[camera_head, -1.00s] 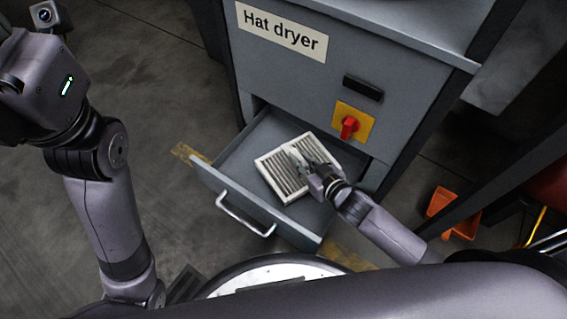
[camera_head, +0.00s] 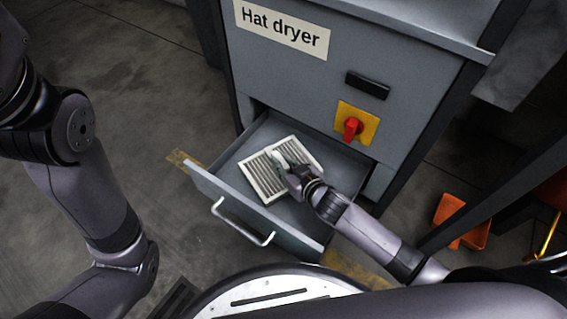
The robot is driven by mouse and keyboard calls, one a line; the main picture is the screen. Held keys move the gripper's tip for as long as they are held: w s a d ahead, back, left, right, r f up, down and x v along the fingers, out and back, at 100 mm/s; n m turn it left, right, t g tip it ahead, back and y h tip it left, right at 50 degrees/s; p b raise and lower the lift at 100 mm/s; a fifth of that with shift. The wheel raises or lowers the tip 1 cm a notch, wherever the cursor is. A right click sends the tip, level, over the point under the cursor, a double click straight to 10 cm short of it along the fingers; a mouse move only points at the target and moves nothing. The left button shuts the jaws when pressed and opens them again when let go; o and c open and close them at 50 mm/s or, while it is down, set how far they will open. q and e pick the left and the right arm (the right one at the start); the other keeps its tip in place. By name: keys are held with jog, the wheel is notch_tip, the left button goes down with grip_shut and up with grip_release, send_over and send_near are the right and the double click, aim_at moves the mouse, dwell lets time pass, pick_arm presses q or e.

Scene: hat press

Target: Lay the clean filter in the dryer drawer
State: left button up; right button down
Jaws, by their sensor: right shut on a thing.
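The clean filter (camera_head: 262,178), a white-framed pleated panel with grey slats, is in the open dryer drawer (camera_head: 228,196), over its left and middle part. My right gripper (camera_head: 281,158) is shut on the filter near its middle, and its fingers cover part of it. I cannot tell whether the filter touches the drawer floor. The drawer is pulled out from the grey cabinet labelled "Hat dryer" (camera_head: 282,28). My left arm comes in at the left, but its gripper is outside the picture.
The drawer has a pale bar handle (camera_head: 240,224) on its front. A red knob on a yellow plate (camera_head: 353,127) and a black handle (camera_head: 367,85) are on the cabinet. An orange dustpan-like thing (camera_head: 462,222) lies at the right. The floor left of the drawer is clear.

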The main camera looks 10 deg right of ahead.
jog(key=c, duration=1.5)
grip_release()
jog(key=shift+f, duration=0.1)
